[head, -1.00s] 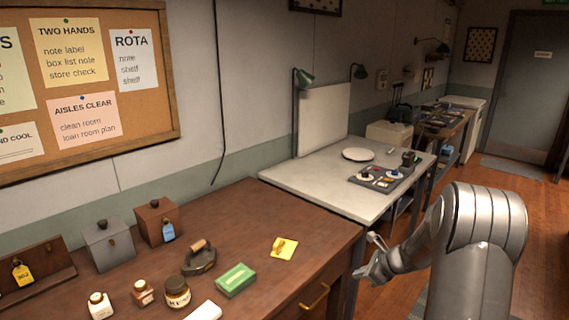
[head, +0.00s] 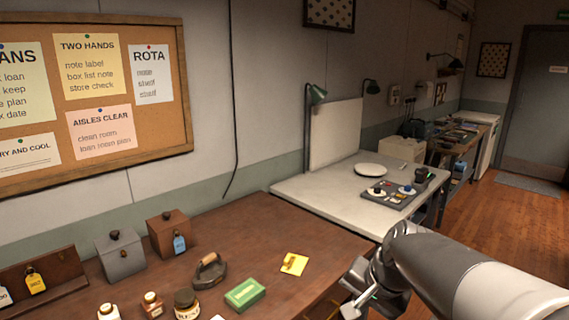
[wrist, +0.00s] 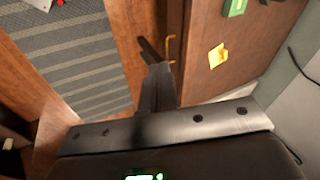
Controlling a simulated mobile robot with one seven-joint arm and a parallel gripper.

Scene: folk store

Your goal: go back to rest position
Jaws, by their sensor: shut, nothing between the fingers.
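My gripper (head: 360,303) is at the lower right of the head view, off the front right side of the brown desk (head: 262,222). In the wrist view my gripper (wrist: 153,68) points down past the desk's front, near a brass drawer handle (wrist: 170,48). Its fingers are together with nothing between them. My arm bends from the right edge of the head view down to it.
The desk holds a green box (head: 245,294), a yellow note (head: 293,264), an iron (head: 211,270), lidded boxes and several small bottles. A white table (head: 335,195) with a grey tray (head: 395,197) stands beyond. A striped grey mat (wrist: 75,60) lies on the floor.

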